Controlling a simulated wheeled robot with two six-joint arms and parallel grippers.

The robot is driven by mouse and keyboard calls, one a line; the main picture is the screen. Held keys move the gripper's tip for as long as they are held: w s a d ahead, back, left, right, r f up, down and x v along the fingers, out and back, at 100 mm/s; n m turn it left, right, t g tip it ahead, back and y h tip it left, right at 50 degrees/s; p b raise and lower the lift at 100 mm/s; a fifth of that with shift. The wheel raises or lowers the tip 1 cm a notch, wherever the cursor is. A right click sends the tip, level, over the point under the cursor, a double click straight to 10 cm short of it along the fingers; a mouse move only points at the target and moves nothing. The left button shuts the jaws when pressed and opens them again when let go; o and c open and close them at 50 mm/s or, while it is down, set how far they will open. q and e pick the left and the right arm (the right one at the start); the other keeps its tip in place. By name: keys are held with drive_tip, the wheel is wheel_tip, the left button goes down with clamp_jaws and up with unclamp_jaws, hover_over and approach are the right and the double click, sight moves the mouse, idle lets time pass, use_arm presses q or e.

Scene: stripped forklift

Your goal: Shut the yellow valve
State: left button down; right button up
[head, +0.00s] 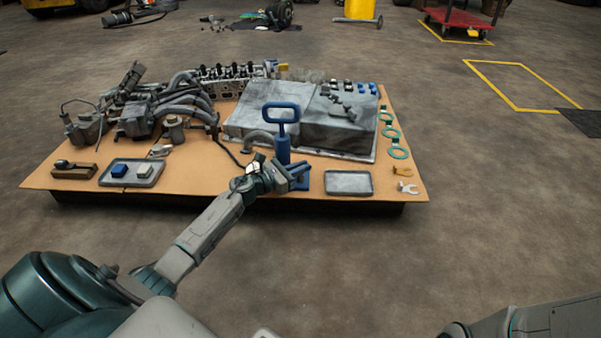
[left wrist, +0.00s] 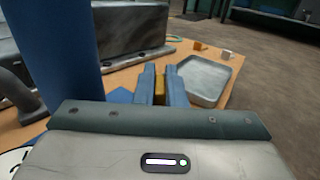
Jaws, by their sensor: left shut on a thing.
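In the left wrist view, a small yellow piece (left wrist: 160,88), which I take for the yellow valve's handle, sits between the two blue-grey fingers of my left gripper (left wrist: 160,84). The fingers are shut on it. In the head view my left gripper (head: 299,172) is at the foot of a blue post with a loop handle (head: 281,115), near the table's front edge; the valve is hidden there. The blue post also stands close on the left in the left wrist view (left wrist: 50,50). My right gripper is not in view; only part of my right arm shows at the bottom right.
An empty grey tray (head: 348,183) lies right of the blue post. Another tray (head: 132,173) with a blue and a grey block lies left. A large grey metal housing (head: 335,124) stands behind. Green rings (head: 393,133) line the table's right edge.

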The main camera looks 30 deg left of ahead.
use_arm(q)
drive_tip(key=shift+m+g+h+b, duration=0.3)
drive_tip(key=shift+m+h+b, duration=0.1)
drive_tip(key=shift+h, duration=0.1)
drive_tip(key=c, duration=1.5)
unclamp_jaws()
drive_tip(key=p+v, duration=0.4)
drive_tip(key=v, duration=0.5)
drive_tip(key=shift+s+a, duration=0.55)
drive_tip(key=shift+s, duration=0.2)
